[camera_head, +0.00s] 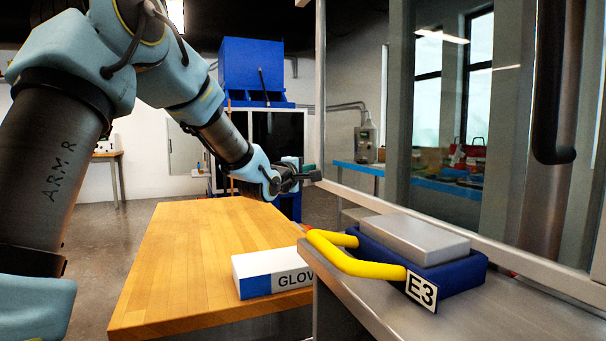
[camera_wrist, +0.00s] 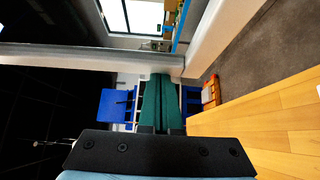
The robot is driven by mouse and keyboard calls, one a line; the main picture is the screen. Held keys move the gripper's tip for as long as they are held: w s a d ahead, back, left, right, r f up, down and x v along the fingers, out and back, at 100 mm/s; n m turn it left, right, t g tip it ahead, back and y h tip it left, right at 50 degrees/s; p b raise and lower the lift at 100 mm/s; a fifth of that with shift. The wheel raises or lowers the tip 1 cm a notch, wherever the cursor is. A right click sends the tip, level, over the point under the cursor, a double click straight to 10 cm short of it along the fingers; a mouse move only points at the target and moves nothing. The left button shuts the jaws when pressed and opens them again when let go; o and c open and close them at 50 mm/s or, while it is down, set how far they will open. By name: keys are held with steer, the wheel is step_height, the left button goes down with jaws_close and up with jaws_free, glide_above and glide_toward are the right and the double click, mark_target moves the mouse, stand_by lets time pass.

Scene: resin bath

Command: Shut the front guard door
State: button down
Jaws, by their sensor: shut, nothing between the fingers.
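The front guard door is a clear panel in a pale metal frame (camera_head: 440,228) that fills the right of the head view. Its upright edge stands near the middle, and its bottom rail slants down to the right. The frame also crosses the wrist view (camera_wrist: 90,57). My gripper (camera_head: 313,176) is shut and empty, with its tips at the lower left corner of the frame. In the wrist view the green fingers (camera_wrist: 162,82) lie together, their tips close to the frame bar. I cannot tell whether they touch it.
A blue tray marked E3 (camera_head: 452,282) with a yellow handle (camera_head: 350,262) sits on a metal ledge (camera_head: 500,310) below the door. A glove box (camera_head: 270,273) lies on the wooden table (camera_head: 190,245). Bare floor (camera_head: 90,215) lies left of the table.

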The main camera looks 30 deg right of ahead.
mark_target(354, 179)
steer(key=s+b, duration=0.1)
steer(key=s, duration=0.5)
steer(key=s+a+b, duration=0.1)
steer(key=s+b, duration=0.1)
steer(key=s, duration=0.5)
steer(key=s+a+b, duration=0.1)
steer(key=s+b, duration=0.1)
steer(key=s, duration=0.4)
steer(key=shift+s, duration=0.2)
steer(key=shift+w, duration=0.1)
